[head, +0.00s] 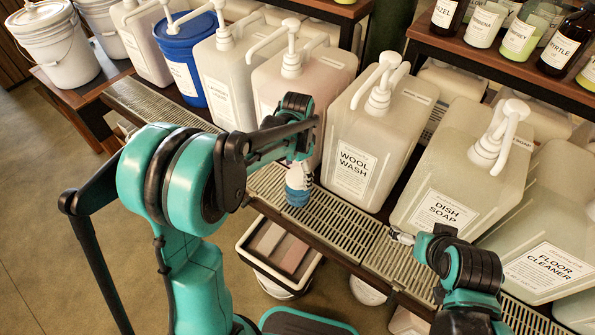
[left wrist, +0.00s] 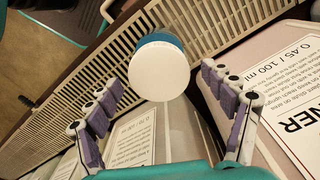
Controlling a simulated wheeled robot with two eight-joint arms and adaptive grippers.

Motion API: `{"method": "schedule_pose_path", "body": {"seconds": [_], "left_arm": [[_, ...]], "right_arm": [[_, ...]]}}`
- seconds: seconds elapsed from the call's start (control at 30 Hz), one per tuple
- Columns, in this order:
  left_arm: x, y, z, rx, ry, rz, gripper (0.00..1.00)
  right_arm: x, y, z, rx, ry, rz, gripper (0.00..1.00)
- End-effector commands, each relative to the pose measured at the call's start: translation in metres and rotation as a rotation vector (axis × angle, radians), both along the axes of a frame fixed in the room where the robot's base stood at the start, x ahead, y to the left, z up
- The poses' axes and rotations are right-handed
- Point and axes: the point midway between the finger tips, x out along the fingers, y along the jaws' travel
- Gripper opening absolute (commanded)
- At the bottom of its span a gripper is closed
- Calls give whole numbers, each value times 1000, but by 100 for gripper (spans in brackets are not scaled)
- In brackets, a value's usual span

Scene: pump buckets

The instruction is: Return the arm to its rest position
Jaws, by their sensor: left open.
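My left gripper (head: 298,178) hangs over the slatted drip tray in front of the pump jugs. In the left wrist view its fingers with purple pads are spread wide, and this gripper (left wrist: 168,105) is open. A small blue container with a flat white top (left wrist: 160,72) stands between and beyond the fingertips, with visible gaps on both sides.
The Wool Wash jug (head: 365,150) stands right of my left gripper, with another pump jug (head: 275,92) behind it. The slatted drip tray (head: 345,222) runs along the front. A crate of bars (head: 244,256) sits below. Open floor (head: 40,240) lies at left.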

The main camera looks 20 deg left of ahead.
Motion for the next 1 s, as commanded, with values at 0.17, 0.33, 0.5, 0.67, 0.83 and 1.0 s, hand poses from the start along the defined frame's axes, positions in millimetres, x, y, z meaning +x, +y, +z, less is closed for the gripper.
{"method": "schedule_pose_path", "body": {"seconds": [0.17,0.33,0.5,0.67,0.83,1.0], "left_arm": [[0,0,0,0,0,-2,40],[0,0,0,0,0,-2,27],[0,0,-1,0,0,-3,27],[0,0,-1,0,0,-3,27],[0,0,-1,1,1,-94,27],[0,0,-2,1,1,-377,27]], "right_arm": [[0,0,0,0,0,0,95],[0,0,0,0,0,0,95],[0,0,0,0,0,0,95],[0,0,0,0,0,0,95],[0,0,-1,0,0,0,95],[0,0,-1,0,0,0,95]]}}
